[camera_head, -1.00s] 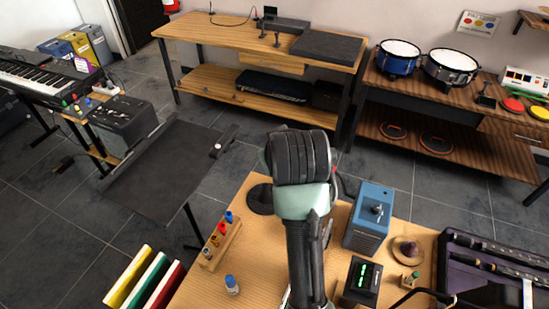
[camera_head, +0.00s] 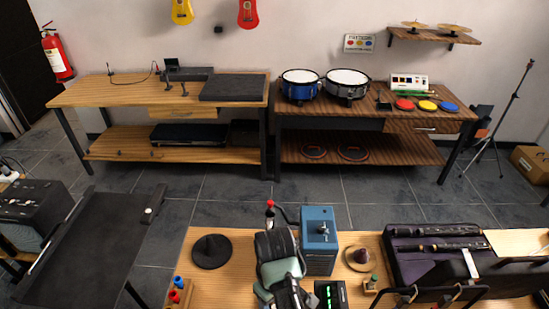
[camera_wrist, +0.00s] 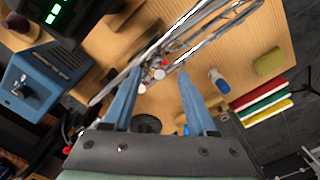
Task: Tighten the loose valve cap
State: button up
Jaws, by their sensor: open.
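A silver tubed instrument (camera_wrist: 200,30) lies on the wooden bench top in the wrist view. Small whitish and red round parts, which look like its valve tops (camera_wrist: 159,70), show near the middle. I cannot tell which cap is loose. My gripper (camera_wrist: 160,72) is open. Its two blue fingers straddle the view of these valve parts, with nothing held between them. I cannot tell the remaining height above them. In the head view the gripper and the instrument are out of sight, below the frame or behind my arm.
A small blue-capped bottle (camera_wrist: 218,82) and a yellow block (camera_wrist: 270,62) stand near the instrument.

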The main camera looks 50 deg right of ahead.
jog(key=shift+f, duration=2.05)
grip_shut()
